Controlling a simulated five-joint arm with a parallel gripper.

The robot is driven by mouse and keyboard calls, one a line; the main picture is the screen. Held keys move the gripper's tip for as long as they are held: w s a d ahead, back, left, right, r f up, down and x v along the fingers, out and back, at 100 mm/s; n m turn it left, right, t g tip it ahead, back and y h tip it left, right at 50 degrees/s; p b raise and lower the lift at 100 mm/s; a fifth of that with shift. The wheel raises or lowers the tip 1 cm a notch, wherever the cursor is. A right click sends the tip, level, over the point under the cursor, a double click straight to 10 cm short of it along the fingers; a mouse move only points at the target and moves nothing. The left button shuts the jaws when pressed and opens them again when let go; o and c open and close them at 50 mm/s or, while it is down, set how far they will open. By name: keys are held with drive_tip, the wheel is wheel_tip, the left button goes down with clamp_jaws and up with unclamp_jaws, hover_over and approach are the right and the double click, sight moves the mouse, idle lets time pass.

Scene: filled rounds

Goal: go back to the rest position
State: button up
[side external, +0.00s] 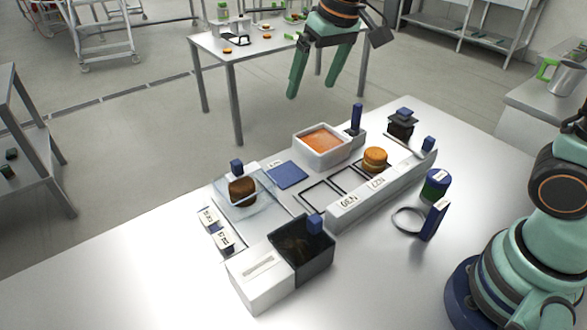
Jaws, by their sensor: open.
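My gripper (320,72) has two green fingers pointing down. They are apart, with nothing between them. It hangs in the air at the top of the side external view, above the far side of the table and clear of everything on it. A filled round (375,160) with a tan top sits in a framed slot beside the white labelled rail. A dark brown round (242,190) stands on a clear plate (262,206) at the left of the station.
A white tray of orange filling (322,141), a blue square (287,175) and a black-and-white bin (262,282) stand on the steel table (130,275). A blue-handled ring (408,222) and a blue-green jar (436,186) stand at the right. The table's front left is bare.

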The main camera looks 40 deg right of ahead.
drive_tip(key=s+d+t, duration=0.1)
drive_tip(key=s+d, duration=0.3)
drive_tip(key=s, duration=0.3)
drive_tip(key=s+d+f+t, duration=0.1)
drive_tip(key=s+d, duration=0.3)
drive_tip(key=s, duration=0.2)
drive_tip(key=shift+s+h, duration=0.3)
drive_tip(key=shift+s, duration=0.05)
drive_tip(key=shift+c, duration=0.3)
